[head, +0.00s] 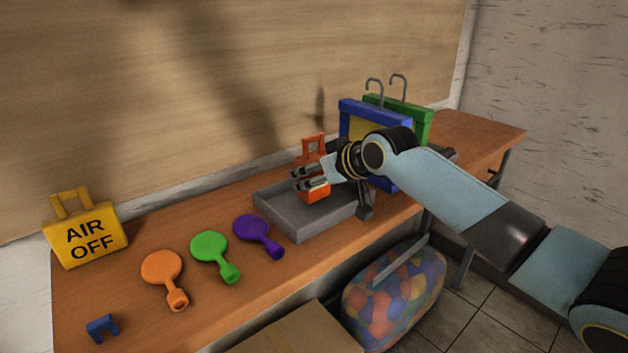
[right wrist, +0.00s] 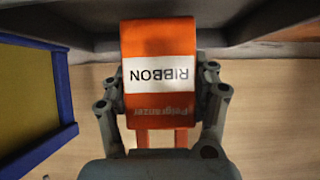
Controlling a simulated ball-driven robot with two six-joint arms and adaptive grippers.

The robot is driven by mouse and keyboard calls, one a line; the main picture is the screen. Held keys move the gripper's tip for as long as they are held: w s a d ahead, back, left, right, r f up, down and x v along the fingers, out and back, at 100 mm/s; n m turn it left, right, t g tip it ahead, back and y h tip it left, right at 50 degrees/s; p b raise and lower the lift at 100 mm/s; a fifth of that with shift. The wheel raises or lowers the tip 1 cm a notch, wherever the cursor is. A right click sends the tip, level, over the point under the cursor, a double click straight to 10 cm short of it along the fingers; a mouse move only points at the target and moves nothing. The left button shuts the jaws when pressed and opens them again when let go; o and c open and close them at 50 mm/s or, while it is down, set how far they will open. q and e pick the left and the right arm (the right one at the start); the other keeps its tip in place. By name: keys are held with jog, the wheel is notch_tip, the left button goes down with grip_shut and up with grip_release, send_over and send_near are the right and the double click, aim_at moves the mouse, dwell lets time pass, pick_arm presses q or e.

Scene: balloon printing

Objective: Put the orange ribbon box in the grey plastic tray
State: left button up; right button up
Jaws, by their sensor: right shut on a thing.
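The orange ribbon box (head: 316,191) has an orange handle-like top and, in the right wrist view, a white label reading RIBBON (right wrist: 160,100). My right gripper (head: 312,179) is shut on it, with a finger on each side of the box in the right wrist view. The grey plastic tray (head: 289,225) lies on the bench, and the box is at the tray's far right part in the head view. Whether the box touches the tray floor I cannot tell. My right wrist and arm hide part of the tray's right side. My left gripper is not in view.
Blue (head: 349,107) and green (head: 424,122) framed things with hooks stand right of the tray, close behind my right arm. A yellow AIR OFF sign (head: 86,238) stands at far left.

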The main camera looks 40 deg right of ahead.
jog(key=shift+f, duration=0.75)
jog(key=o, duration=1.3)
jog(key=shift+f, duration=0.1)
jog(key=shift+c, duration=0.2)
jog(key=p+v, duration=0.1)
jog(key=v, duration=1.1)
